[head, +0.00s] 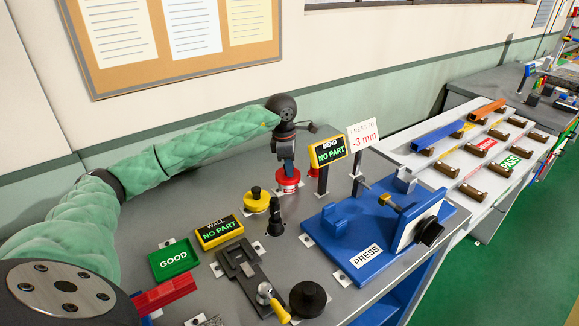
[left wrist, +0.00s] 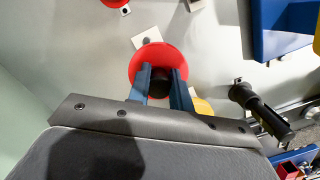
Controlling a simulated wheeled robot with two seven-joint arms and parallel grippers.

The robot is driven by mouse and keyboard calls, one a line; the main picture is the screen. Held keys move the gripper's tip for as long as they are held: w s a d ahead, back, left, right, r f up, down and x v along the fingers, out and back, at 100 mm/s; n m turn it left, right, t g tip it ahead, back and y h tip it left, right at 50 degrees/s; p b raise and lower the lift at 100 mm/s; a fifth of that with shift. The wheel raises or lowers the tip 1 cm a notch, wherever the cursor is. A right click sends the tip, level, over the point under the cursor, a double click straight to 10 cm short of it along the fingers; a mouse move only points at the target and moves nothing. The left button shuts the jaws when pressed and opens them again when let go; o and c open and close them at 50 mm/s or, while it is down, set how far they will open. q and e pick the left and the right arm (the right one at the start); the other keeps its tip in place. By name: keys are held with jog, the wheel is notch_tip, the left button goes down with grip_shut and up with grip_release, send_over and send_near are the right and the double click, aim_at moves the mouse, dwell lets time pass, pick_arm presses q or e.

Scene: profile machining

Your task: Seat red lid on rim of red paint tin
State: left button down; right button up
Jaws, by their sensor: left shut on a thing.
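My left gripper (head: 287,166) points down at the back of the grey bench, with its blue fingers shut on the dark knob of the red lid (head: 288,173). In the left wrist view the lid (left wrist: 147,56) is a round red disc, with the gripper (left wrist: 161,85) closed on the black knob at its middle. In the head view the red tin with a pale label (head: 289,184) stands directly below the lid. The lid hides its rim, so I cannot tell whether they touch. My right gripper is not in view.
A yellow round piece with a black knob (head: 256,197) and a black upright fitting (head: 275,220) stand close in front. A blue press (head: 345,238) fills the right of the bench.

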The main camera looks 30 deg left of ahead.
pick_arm(q)
jog(key=shift+f+b, duration=0.7)
jog(key=shift+f, duration=0.3)
jog(key=c, duration=1.2)
grip_release()
jog(key=shift+o, duration=0.2)
jog(key=r, duration=0.2)
jog(key=r+b, duration=0.1)
jog(key=r, duration=0.1)
jog(key=r+b, duration=0.1)
jog(key=r, duration=0.1)
jog(key=shift+s+a+r, duration=0.15)
jog(key=shift+a, duration=0.2)
jog(key=shift+s+a+r, duration=0.1)
jog(key=shift+r, duration=0.65)
